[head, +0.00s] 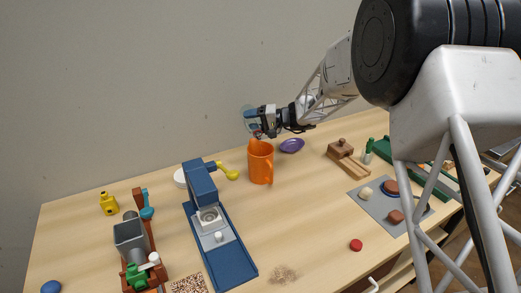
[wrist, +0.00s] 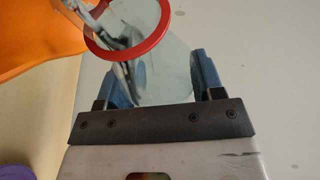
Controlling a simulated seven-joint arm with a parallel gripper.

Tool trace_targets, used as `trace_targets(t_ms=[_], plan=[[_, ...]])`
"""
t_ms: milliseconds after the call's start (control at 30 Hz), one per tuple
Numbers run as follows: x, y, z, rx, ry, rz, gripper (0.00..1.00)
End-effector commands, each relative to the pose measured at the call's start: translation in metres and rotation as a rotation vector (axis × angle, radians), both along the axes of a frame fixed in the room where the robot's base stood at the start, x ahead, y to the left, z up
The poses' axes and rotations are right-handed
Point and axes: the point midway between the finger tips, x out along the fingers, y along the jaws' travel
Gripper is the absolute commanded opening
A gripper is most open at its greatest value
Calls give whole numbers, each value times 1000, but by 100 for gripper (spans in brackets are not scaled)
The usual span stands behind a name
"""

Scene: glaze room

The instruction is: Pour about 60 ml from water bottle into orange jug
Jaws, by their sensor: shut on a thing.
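The orange jug (head: 261,165) stands upright on the table, its handle toward the right. In the wrist view the jug (wrist: 35,35) fills the upper left. The water bottle (head: 248,122) is clear with a red ring and hangs tilted just above the jug's mouth. In the wrist view the clear bottle (wrist: 178,72) lies between the blue fingers, its red ring near the jug. My gripper (head: 254,114) is shut on the bottle; it also shows in the wrist view (wrist: 165,87). I cannot tell the water level or whether water is flowing.
A wooden block holder (head: 347,160) and grey mat (head: 376,208) lie right. A red disc (head: 356,245) lies in front. Table between is mostly clear.

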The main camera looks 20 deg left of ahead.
Motion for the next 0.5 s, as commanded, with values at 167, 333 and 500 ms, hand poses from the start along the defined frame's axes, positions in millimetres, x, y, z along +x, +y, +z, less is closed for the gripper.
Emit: trace_targets(t_ms=[167, 333, 500], plan=[[2, 2, -10, -79, 114, 1, 32], [3, 2, -9, -139, 205, 0, 32], [2, 2, -9, -148, 219, -1, 32]])
